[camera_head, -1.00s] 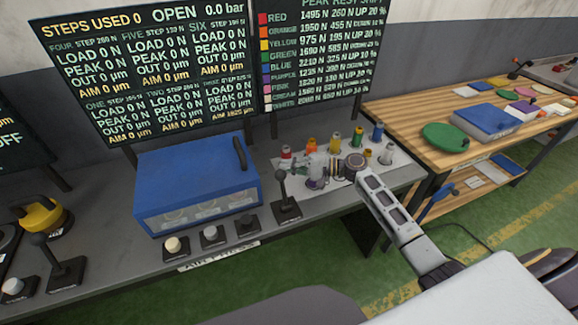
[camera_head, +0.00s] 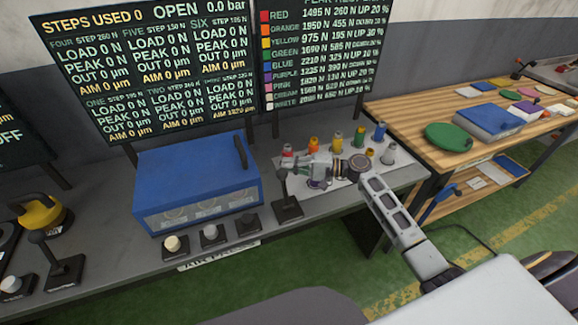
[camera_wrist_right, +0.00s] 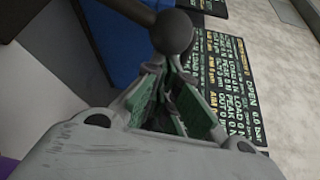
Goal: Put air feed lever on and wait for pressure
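The air feed lever (camera_head: 286,192), as I take it, is a black upright stick with a round knob on a dark base, at the right of the blue press box. In the right wrist view its black ball knob (camera_wrist_right: 173,32) stands just beyond my fingertips. My right gripper (camera_head: 300,170) is close beside the lever's right side, fingers pointing at it. Its green-padded fingers (camera_wrist_right: 173,75) appear apart, with the stem near the tips; contact is unclear. The board (camera_head: 145,75) reads OPEN and 0.0 bar. My left gripper is not in view.
The blue press box (camera_head: 195,180) stands left of the lever, with several knobs (camera_head: 210,232) along its front. Coloured weights and small parts lie on a white sheet (camera_head: 400,165) behind my right arm. A second lever (camera_head: 62,262) stands far left.

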